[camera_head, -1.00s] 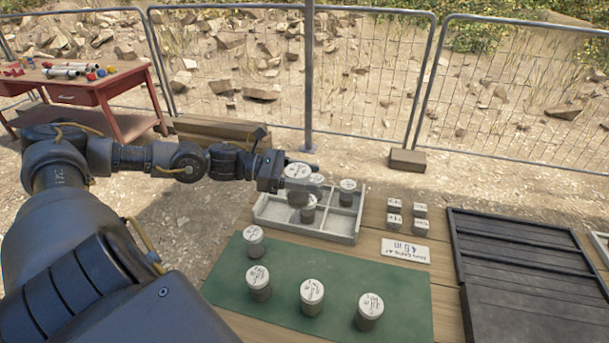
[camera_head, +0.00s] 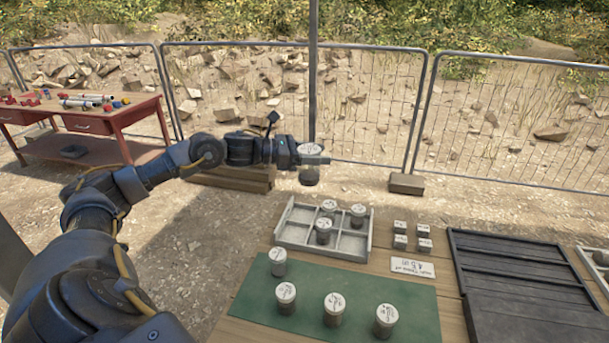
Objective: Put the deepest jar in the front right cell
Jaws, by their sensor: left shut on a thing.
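My left gripper (camera_head: 316,160) is shut on a jar (camera_head: 309,178) with a white lid and grey body. It holds the jar in the air, above and behind the grey divided tray (camera_head: 283,214) in the picture. The tray has jars in its back middle (camera_head: 329,207), back right (camera_head: 358,215) and front middle (camera_head: 323,232) cells. Its front right cell (camera_head: 351,244) looks empty. Several lidded jars stand on the green mat (camera_head: 255,297), one of them at the right (camera_head: 386,321). The lid writing is too small to read. My right gripper is out of view.
Several small white-topped blocks (camera_head: 399,227) and a written card (camera_head: 411,267) lie right of the tray. A black slatted panel (camera_head: 520,280) fills the right. A wooden block (camera_head: 406,184), a wire fence and a red tool table (camera_head: 93,122) stand behind.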

